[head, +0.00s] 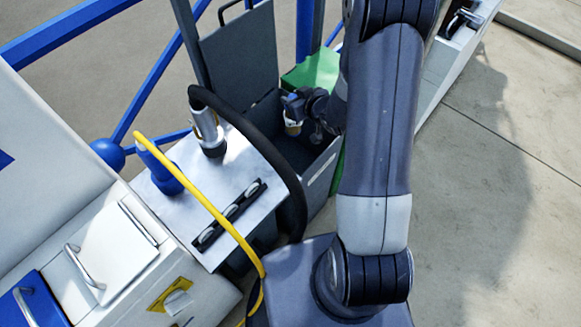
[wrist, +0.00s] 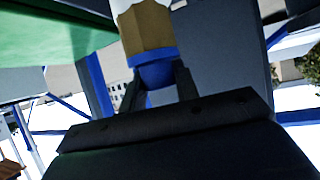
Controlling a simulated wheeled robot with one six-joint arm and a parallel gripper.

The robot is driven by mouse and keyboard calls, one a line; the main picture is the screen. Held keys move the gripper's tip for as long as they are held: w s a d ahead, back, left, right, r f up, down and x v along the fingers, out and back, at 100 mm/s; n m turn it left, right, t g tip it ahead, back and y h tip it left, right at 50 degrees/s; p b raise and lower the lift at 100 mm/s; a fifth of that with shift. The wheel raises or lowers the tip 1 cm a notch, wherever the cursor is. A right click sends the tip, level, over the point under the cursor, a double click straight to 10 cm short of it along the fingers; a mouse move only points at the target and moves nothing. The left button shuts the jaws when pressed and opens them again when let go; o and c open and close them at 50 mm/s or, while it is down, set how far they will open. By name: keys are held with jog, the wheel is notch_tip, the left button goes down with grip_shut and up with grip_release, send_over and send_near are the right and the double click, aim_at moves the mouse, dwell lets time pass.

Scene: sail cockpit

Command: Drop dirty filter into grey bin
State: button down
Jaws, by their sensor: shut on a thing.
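My gripper (head: 294,104) is shut on the dirty filter (head: 293,128), which hangs below the fingers in the head view. In the wrist view the filter (wrist: 146,28) shows a blue end between the fingers, a tan faceted band and a white part cut off by the top edge. The grey bin (head: 320,178) stands open, with its tall grey lid (head: 240,55) raised at the back. In the head view the filter appears over the bin's dark opening. Its exact height above the rim is hard to tell. My arm hides part of the bin's right side.
A white-topped unit (head: 215,180) with a metal fitting, black hose (head: 265,145) and yellow cable (head: 205,200) stands left of the bin. A green sheet (head: 318,72) lies behind my gripper. Blue rails (head: 145,90) run at the back left. Concrete floor at right is clear.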

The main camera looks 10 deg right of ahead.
notch_tip(320, 180, down, 5)
jog(key=b, duration=0.3)
jog(key=shift+f+b, duration=0.1)
jog(key=shift+b, duration=0.25)
jog(key=c, duration=1)
grip_release()
jog(key=shift+s, duration=0.1)
jog(key=p+v, duration=0.1)
jog(key=v, duration=0.9)
jog(key=shift+s+r, duration=0.25)
jog(key=shift+d, duration=0.1)
